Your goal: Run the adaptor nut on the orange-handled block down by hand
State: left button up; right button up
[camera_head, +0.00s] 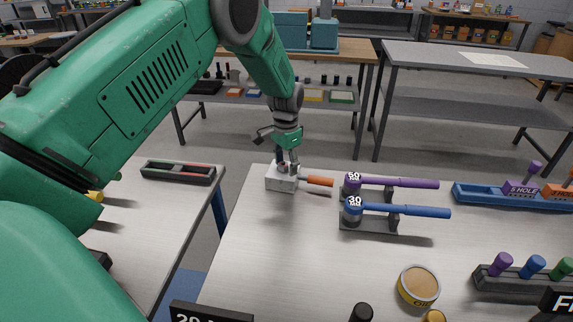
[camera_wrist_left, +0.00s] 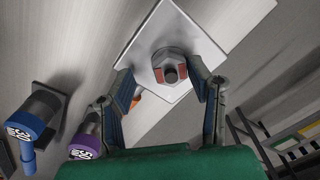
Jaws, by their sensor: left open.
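The pale block (camera_head: 283,184) with the orange handle (camera_head: 319,181) sits near the far left corner of the table. In the left wrist view the block (camera_wrist_left: 185,25) shows as a light square plate, and the adaptor nut (camera_wrist_left: 170,64) stands on it with a dark round centre and reddish patches. My left gripper (camera_head: 287,162) is right above the block. In the left wrist view its fingers (camera_wrist_left: 167,88) are open on either side of the nut, with gaps visible. The orange handle is mostly hidden behind a finger there. My right gripper is not in view.
Purple (camera_head: 400,183) and blue (camera_head: 410,209) handled tools, marked 50 and 30, lie on dark stands right of the block. A yellow tin (camera_head: 418,286) stands nearer the front. A blue tray (camera_head: 500,196) lies at the right. The table's middle left is clear.

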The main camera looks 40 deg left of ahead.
aim_at(285, 166)
pick_arm(q)
notch_tip(285, 166, up, 12)
jog(key=shift+f, duration=0.15)
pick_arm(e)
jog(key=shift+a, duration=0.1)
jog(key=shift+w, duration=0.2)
pick_arm(q)
jog(key=shift+s+a, duration=0.1)
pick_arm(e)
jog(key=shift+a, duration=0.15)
pick_arm(q)
jog(key=f, duration=0.4)
jog(key=f+p, duration=0.1)
jog(key=f, duration=0.3)
jog(key=a+f, duration=0.1)
jog(key=f, duration=0.3)
jog(key=shift+w+f+p, duration=0.15)
jog(key=shift+w+p, duration=0.05)
jog(key=shift+p, duration=0.2)
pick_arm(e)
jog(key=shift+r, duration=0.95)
pick_arm(q)
jog(key=shift+c, duration=0.5)
grip_shut()
